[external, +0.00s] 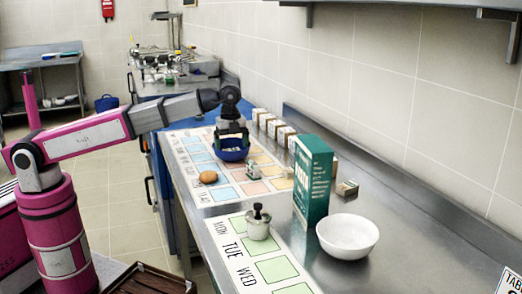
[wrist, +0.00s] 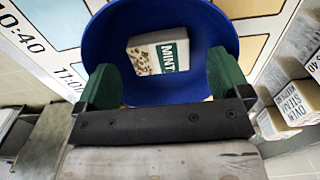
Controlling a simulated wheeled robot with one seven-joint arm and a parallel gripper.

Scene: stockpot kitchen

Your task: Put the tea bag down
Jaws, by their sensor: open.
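The tea bag (wrist: 160,54), a small pale packet with a green MINT label, lies inside a blue bowl (wrist: 102,40) in the wrist view. The blue bowl also shows in the external view (external: 231,156), standing on the printed day mat. My gripper (wrist: 162,70) points down over the bowl, its green fingers apart on either side of the packet with gaps to it. It shows in the external view (external: 231,135) just above the bowl. The tea bag cannot be made out there.
A bun (external: 208,177) and a small packet (external: 252,171) are near the bowl. A green box (external: 312,182), a white bowl (external: 347,238) and a lidded metal pot (external: 258,223) stand nearer the camera. Several small boxes (external: 276,126) line the wall side.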

